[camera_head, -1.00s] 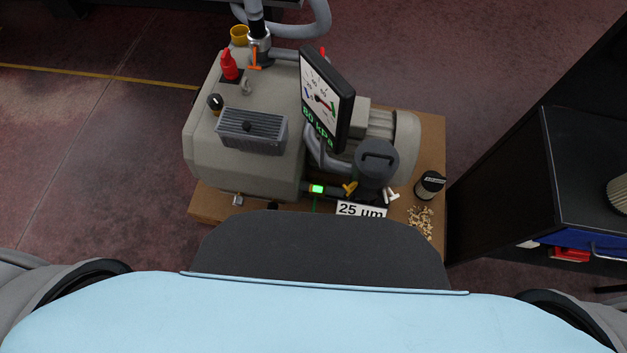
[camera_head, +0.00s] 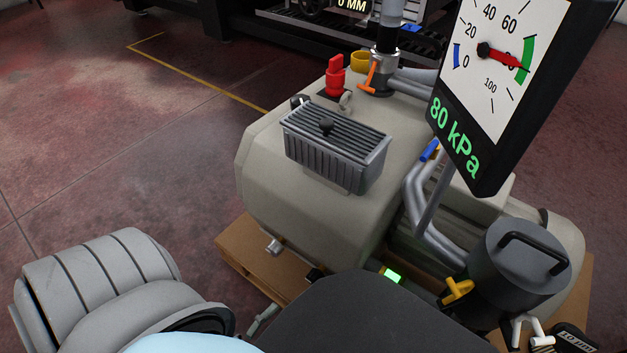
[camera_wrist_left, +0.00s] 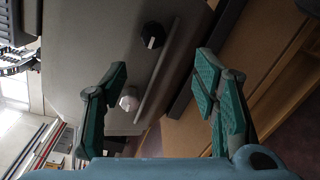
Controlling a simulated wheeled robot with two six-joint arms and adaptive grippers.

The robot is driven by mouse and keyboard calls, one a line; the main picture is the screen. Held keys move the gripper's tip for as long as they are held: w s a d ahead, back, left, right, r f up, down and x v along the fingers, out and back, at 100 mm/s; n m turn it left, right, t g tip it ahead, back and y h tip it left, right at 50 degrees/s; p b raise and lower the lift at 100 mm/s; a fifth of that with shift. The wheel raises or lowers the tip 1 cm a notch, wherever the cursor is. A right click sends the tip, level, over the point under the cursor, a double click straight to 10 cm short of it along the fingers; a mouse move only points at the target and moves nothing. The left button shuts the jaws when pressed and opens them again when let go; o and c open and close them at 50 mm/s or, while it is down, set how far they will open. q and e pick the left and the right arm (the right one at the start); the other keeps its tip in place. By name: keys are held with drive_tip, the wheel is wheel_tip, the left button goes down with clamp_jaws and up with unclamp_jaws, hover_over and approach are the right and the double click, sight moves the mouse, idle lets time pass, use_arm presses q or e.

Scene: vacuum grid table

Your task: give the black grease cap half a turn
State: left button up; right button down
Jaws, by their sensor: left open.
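A round black cap with a white line (camera_wrist_left: 152,36) sits on the pump's beige body in the left wrist view. I take it to be the grease cap. A small dark part low on the pump's front (camera_head: 315,273) in the head view may be the same cap, mostly hidden by my body. My left gripper (camera_wrist_left: 162,65) is open and empty, its green-padded fingers apart. The cap lies beyond the fingertips, between their lines, and is not touched. My right gripper is in neither view.
A pale knob (camera_wrist_left: 128,100) sits near the cap. In the head view are the ribbed box (camera_head: 335,148), red valve (camera_head: 336,76), 80 kPa gauge (camera_head: 500,75) and dark filter pot (camera_head: 515,265). The pump stands on a brown base (camera_head: 240,250). Floor at left is clear.

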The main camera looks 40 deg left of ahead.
use_arm(q)
drive_tip(key=n, duration=0.1)
approach(311, 282)
drive_tip(key=w, duration=0.4)
drive_tip(key=shift+t, duration=0.3)
drive_tip(key=w, duration=0.7)
drive_tip(key=shift+d+f, duration=0.2)
drive_tip(key=shift+f, duration=0.05)
drive_tip(key=c, duration=1.2)
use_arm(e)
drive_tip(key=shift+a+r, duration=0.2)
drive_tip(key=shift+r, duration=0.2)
